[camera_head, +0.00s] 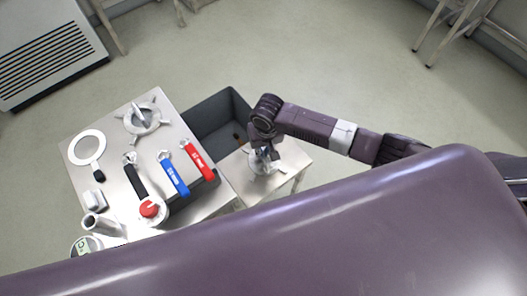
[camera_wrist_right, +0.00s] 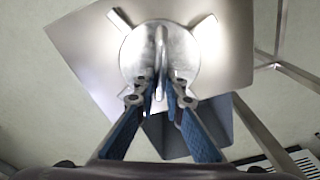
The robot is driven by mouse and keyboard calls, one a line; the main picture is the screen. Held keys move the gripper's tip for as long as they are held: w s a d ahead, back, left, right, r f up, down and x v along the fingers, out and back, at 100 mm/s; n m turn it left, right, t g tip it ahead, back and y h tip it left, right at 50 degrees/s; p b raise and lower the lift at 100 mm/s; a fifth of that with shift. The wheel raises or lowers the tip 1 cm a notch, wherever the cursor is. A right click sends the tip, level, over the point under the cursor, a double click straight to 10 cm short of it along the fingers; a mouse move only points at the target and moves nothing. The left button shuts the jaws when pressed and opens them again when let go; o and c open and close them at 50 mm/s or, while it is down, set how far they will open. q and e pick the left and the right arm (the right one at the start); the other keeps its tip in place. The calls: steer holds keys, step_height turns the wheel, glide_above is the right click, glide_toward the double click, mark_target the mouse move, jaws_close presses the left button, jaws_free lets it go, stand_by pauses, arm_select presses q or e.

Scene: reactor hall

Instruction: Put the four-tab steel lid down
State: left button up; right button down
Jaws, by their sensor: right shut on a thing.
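The four-tab steel lid (camera_wrist_right: 185,50) is a round shiny disc with short tabs at its edge and an upright fin-like handle across its middle. My right gripper (camera_wrist_right: 161,92) is shut on that handle in the right wrist view. In the head view my right gripper (camera_head: 264,148) points down over the small steel side table (camera_head: 290,163), and the lid (camera_head: 259,166) shows partly beneath it. The lid lies over the table top; I cannot tell whether it touches it. The gripper hides part of the lid. My left gripper is not in view.
A larger steel table (camera_head: 112,148) at left holds a tabbed steel fitting (camera_head: 142,117), a white ring (camera_head: 88,147), and black, blue (camera_head: 172,174) and red (camera_head: 198,160) handled tools. A dark grey bin (camera_head: 215,112) stands behind the side table. Open floor lies beyond.

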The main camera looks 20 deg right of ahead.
mark_target(265, 155)
steer(key=shift+f, duration=0.1)
steer(key=c, duration=2)
jaws_free()
steer(key=shift+f, duration=0.1)
steer(key=r, duration=0.4)
steer(key=r+p, duration=0.1)
steer(key=r, duration=0.3)
steer(key=s+r, duration=0.1)
steer(key=r, duration=0.3)
steer(key=shift+d+r, duration=0.1)
steer(key=shift+r, duration=0.05)
